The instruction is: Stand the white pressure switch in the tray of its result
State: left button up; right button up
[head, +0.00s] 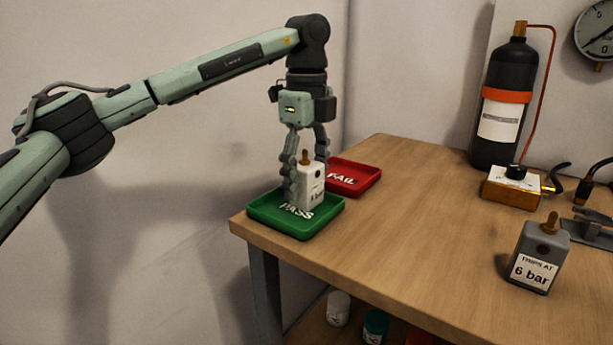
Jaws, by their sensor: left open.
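The white pressure switch (312,190), with a brown fitting on top, stands upright in the green PASS tray (269,222). Part of its label is too small to read. My left gripper (306,172) points down from above, with its open fingers on either side of the switch. Whether a finger touches it, I cannot tell. The red FAIL tray (367,180) lies just behind and to the right, and it is empty as far as I can see. My right gripper is not in view.
A grey switch (538,257) labelled "TRIPS AT 6 bar" stands at the right of the wooden table (420,240). Behind it are an orange box with a knob (512,187), a black cylinder (503,100) and a wall gauge (597,30). The middle of the table is clear.

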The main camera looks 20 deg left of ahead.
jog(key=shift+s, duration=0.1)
pick_arm(q)
jog(key=shift+r, duration=0.5)
notch_tip(320, 180, up, 8)
jog(key=shift+r+p, duration=0.25)
jog(key=shift+p, duration=0.05)
notch_tip(320, 180, up, 2)
jog(key=shift+r, duration=0.45)
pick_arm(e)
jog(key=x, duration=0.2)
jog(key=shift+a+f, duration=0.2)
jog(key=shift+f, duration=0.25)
